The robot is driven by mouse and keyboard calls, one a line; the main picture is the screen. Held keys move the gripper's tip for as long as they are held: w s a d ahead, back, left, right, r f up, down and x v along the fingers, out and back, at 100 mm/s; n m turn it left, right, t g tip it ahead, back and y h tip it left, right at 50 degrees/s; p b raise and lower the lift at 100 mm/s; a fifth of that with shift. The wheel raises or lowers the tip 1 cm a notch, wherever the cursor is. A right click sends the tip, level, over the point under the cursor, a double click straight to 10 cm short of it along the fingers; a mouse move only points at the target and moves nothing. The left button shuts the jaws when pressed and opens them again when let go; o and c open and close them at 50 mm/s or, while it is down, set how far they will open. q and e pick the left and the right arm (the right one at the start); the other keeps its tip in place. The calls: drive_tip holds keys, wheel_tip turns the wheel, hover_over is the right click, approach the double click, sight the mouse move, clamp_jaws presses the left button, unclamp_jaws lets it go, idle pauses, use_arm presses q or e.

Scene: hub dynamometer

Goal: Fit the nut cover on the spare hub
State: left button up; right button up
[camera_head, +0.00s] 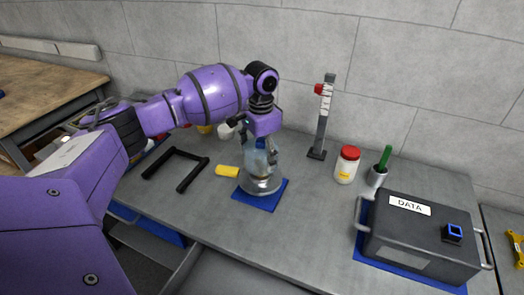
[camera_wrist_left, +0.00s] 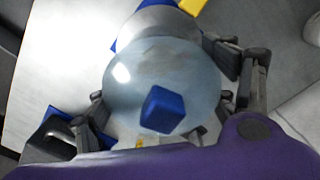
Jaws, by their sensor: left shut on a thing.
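The nut cover, a translucent pale-blue dome with a blue square knob, shows in the left wrist view (camera_wrist_left: 150,72) and in the head view (camera_head: 257,162). My left gripper (camera_head: 262,150) points down and is shut on the cover, with its fingers around the dome in the wrist view. The spare hub (camera_head: 260,186), a round silvery metal piece, stands on a blue mat (camera_head: 268,203) directly below the cover. The cover overlaps the hub in the head view; I cannot tell whether they touch. My right gripper is not in view.
A yellow piece (camera_head: 228,171) lies left of the mat, with a black frame (camera_head: 178,168) beyond it. To the right stand a post (camera_head: 322,120), a red-lidded jar (camera_head: 347,164), a cup with a green handle (camera_head: 378,174) and a DATA box (camera_head: 415,235). The front middle of the bench is clear.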

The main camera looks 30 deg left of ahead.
use_arm(q)
wheel_tip(320, 180, down, 4)
drive_tip(key=shift+b, duration=0.85)
drive_tip(key=shift+f, duration=0.15)
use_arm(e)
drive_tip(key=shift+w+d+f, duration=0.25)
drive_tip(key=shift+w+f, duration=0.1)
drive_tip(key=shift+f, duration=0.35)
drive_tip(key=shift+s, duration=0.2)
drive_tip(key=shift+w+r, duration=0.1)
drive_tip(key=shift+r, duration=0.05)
use_arm(q)
drive_tip(key=shift+s+p, duration=0.1)
drive_tip(key=shift+p, duration=0.2)
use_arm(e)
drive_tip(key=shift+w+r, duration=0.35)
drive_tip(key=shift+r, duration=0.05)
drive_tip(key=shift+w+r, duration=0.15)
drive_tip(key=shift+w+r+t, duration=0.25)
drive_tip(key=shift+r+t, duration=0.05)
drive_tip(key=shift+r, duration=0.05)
